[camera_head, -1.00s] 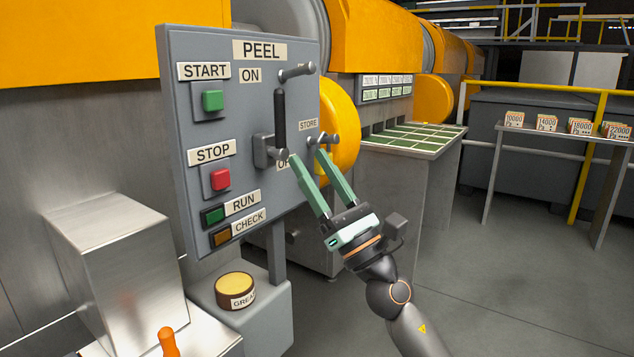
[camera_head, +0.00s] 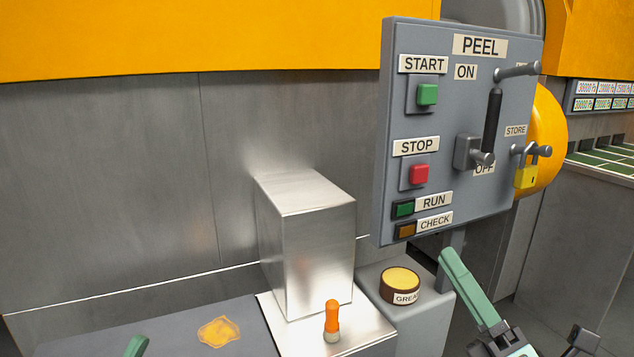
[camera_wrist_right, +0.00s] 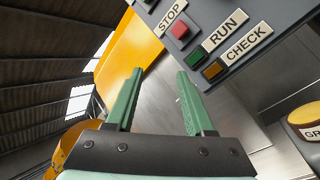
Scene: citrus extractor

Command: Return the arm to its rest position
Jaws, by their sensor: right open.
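My right gripper (camera_head: 468,288) is at the lower right of the head view, below the grey PEEL panel (camera_head: 440,60). One green finger shows clearly there. In the right wrist view both fingers of the gripper (camera_wrist_right: 158,75) stand apart with nothing between them. A green fingertip of my left gripper (camera_head: 137,346) shows at the bottom left edge; the rest is out of frame. A yellow padlock (camera_head: 526,178) hangs at the STORE peg (camera_head: 542,151), clear of the right gripper. The black lever handle (camera_head: 492,120) stands upright on the panel.
A grease tin (camera_head: 400,286) stands on a grey ledge below the panel, left of my right gripper. A metal box (camera_head: 315,245) and an orange-handled tool (camera_head: 332,318) are further left. An orange patch (camera_head: 218,332) lies on the dark surface.

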